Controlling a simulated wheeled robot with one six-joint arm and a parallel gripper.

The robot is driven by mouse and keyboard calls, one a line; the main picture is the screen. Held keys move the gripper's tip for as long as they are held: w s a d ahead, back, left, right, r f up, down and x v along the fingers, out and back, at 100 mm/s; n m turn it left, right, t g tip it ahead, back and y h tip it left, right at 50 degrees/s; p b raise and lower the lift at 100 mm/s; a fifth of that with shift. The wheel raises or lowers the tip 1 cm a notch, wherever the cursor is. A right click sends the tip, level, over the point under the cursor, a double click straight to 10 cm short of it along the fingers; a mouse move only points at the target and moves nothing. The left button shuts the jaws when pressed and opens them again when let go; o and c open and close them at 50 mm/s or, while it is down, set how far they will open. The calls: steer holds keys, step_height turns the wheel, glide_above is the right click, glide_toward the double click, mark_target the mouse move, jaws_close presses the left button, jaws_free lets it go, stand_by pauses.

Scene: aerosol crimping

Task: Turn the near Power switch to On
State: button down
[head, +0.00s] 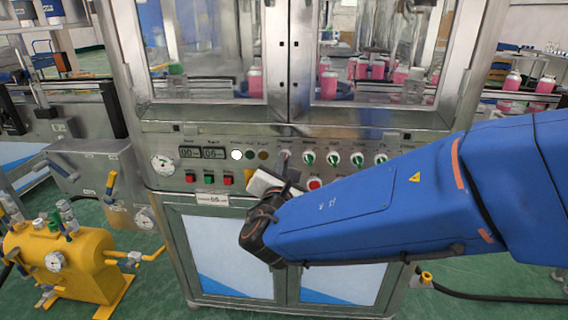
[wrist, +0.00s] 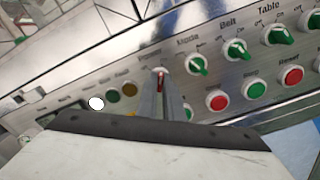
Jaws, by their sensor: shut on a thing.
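The Power switch (wrist: 160,80) is a small knob with a red mark, on the steel control panel left of a row of green-handled switches. In the wrist view my gripper (wrist: 160,92) has its two narrow grey fingers closed around it. The fingers hide much of the knob, so its exact setting is hard to read. In the head view my gripper (head: 287,171) reaches the panel from below, and the switch (head: 284,154) shows at its tips. A white lamp (wrist: 96,104) is bright left of the switch; the green (wrist: 113,96) and amber (wrist: 129,89) lamps look dark.
Green-handled switches (wrist: 198,65) follow to the right, with red (wrist: 217,101) and green (wrist: 255,90) push buttons below. Two number displays (head: 201,153) are at the panel's left. Glass doors stand above. A yellow tank (head: 75,262) is on the floor at left.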

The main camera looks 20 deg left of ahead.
steer(key=c, duration=1.9)
jaws_free()
steer(key=shift+s, duration=0.1)
steer(key=v, duration=1.7)
steer(key=shift+d, duration=0.15)
steer(key=shift+s, duration=0.1)
